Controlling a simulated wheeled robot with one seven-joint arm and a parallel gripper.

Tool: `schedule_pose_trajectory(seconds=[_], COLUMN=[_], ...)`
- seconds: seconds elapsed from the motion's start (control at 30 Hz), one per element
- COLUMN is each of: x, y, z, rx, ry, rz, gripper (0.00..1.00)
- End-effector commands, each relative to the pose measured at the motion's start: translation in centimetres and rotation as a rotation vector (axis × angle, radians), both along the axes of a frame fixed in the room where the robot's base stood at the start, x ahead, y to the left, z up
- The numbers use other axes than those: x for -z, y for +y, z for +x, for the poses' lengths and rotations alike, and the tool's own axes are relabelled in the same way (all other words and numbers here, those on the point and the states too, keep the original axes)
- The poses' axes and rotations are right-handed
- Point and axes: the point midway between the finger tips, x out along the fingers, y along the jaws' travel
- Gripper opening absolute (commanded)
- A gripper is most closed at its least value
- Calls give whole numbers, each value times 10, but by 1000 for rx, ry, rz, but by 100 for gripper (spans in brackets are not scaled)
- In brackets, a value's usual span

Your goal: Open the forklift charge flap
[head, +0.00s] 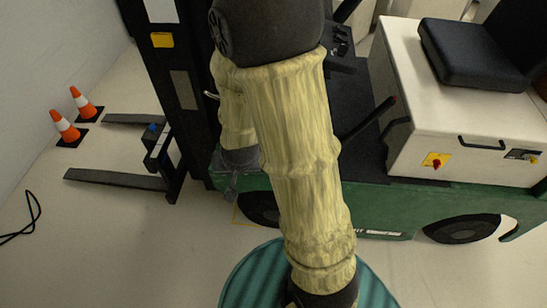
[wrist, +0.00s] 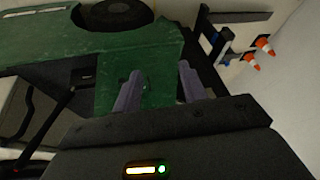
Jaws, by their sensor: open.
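The forklift (head: 300,205) stands across the head view, with a green lower body, a black mast and a white rear housing (head: 420,75) under a black seat. The housing side has a black handle (head: 480,142), a red knob on a yellow plate (head: 436,161) and a small dark fitting (head: 523,154). I cannot tell which part is the charge flap. My gripper (wrist: 158,84) is open and empty in the wrist view, its two grey fingers in front of the green body (wrist: 100,50). In the head view my arm hides part of the forklift's front and middle.
Two forks (head: 115,180) reach left from the mast. Two orange and white cones (head: 64,127) stand by the wall, and show in the wrist view (wrist: 264,46). A black cable (head: 30,215) lies on the floor at left.

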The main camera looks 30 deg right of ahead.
Motion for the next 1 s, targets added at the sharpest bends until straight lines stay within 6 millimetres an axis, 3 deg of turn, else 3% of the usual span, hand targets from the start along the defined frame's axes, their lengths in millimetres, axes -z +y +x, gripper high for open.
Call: schedule_pose_trajectory(seconds=[0.03, 0.2, 0.5, 0.8, 1.0], x=[23, 73, 143, 173, 174], y=[0, -11, -49, -82, -83], z=[6, 23, 23, -2, -21], rx=[53, 243, 487, 518, 401], ry=[-17, -123, -360, -672, -887], rz=[-1, -34, -205, -451, -587], gripper=[42, 42, 42, 42, 42])
